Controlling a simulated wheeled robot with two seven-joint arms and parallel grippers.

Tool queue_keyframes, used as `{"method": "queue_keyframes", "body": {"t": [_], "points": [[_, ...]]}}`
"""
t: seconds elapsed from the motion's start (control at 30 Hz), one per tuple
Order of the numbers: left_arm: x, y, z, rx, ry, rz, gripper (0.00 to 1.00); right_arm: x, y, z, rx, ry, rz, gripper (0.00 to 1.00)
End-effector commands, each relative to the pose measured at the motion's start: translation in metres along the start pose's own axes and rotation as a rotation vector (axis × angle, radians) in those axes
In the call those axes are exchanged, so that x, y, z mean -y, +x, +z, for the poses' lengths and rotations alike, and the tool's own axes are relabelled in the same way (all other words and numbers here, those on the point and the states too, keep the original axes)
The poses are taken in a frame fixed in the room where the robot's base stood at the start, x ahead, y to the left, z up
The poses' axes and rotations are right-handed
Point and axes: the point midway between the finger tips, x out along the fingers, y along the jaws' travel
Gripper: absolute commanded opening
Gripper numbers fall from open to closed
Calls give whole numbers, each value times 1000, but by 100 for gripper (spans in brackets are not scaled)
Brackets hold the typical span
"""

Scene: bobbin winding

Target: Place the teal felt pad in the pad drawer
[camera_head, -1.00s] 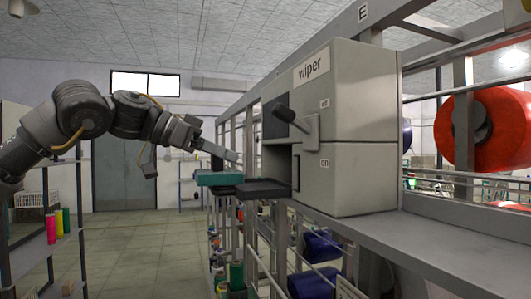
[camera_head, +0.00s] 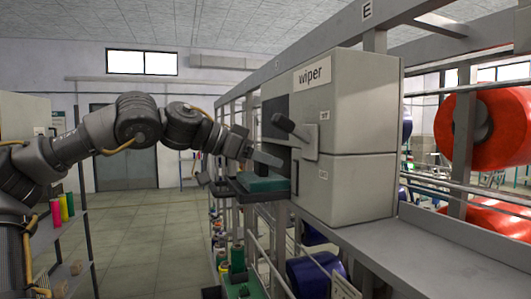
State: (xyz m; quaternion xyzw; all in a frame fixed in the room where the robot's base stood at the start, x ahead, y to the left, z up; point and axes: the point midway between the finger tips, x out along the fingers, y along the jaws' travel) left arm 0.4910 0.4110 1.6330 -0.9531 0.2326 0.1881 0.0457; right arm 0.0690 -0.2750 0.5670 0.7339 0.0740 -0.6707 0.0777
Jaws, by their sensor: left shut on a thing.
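The teal felt pad (camera_head: 264,183) is at the dark pad drawer (camera_head: 265,196), which sticks out from the left side of the grey wiper box (camera_head: 345,130). The pad lies over the drawer, and I cannot tell whether it rests on the drawer floor or hangs just above it. My left gripper (camera_head: 246,174) comes in from the left and is shut on the pad, with one finger above and behind it. The pad's far side is partly hidden by the gripper. My right gripper is not in view.
A dark lever (camera_head: 293,128) juts from the box front above the drawer. A grey shelf (camera_head: 410,240) runs to the right of the box. Large red spools (camera_head: 490,128) stand at the right. Below the drawer are blue spools (camera_head: 318,275).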

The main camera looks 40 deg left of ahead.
Motion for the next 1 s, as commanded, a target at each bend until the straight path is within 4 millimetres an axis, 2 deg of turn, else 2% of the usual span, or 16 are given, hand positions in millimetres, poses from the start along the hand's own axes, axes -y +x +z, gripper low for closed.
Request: {"method": "queue_keyframes", "body": {"t": [0.3,0.33,0.47,0.83,1.0], "points": [[0,2,5,0,0,0,16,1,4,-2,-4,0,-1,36],[0,1,4,0,0,-1,43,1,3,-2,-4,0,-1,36],[0,1,3,1,0,0,60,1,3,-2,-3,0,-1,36],[0,-2,0,0,1,-1,61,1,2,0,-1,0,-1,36],[0,-27,3,-5,3,-2,61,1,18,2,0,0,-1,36]]}}
